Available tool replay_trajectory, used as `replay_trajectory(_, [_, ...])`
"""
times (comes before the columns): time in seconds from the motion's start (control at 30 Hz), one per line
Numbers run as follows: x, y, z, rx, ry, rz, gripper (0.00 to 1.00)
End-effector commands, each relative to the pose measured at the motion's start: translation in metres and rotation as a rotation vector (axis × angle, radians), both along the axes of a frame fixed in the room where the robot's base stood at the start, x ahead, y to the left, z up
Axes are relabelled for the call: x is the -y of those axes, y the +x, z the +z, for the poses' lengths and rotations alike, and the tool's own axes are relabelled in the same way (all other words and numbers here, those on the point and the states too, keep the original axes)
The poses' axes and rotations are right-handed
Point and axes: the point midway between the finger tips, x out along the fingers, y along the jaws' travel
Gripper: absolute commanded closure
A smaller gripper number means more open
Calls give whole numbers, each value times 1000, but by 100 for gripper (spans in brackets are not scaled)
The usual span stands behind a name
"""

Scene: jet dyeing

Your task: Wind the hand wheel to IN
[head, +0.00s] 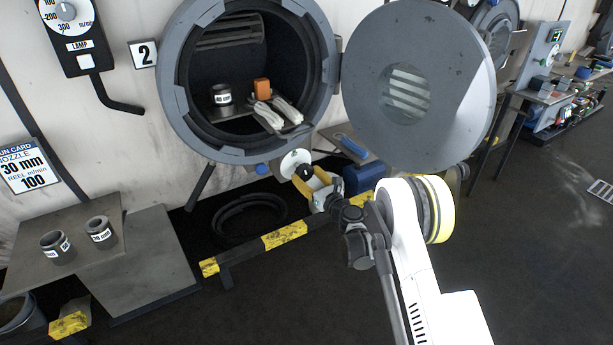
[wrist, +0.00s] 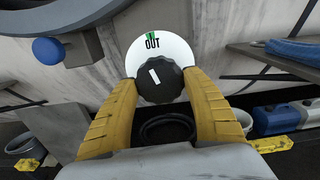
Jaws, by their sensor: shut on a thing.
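The hand wheel (wrist: 160,80) is a dark knob with a white pointer mark, in front of a round white plate (wrist: 185,48). The plate shows the word OUT with a green mark above it. The knob's white mark points up and slightly left, near OUT. No IN label can be made out. My gripper (wrist: 160,92) has its yellow fingers on both sides of the knob, shut on it. In the head view my gripper (head: 315,186) reaches the hand wheel (head: 303,173) below the open round vessel; its fingers partly hide the knob.
The vessel (head: 172,75) stands open, its round door (head: 450,120) swung right. A yellow-and-black rail (head: 285,236) runs low in front. A blue knob (wrist: 47,50) is at upper left in the wrist view. A blue container (wrist: 275,119) stands at the right. A side table (head: 80,215) holds two nozzles.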

Motion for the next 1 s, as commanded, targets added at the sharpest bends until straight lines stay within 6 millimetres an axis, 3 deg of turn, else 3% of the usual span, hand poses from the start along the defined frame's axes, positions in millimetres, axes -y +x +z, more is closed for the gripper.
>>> replay_trajectory(1.0, [1,0,0,540,-799,0,72])
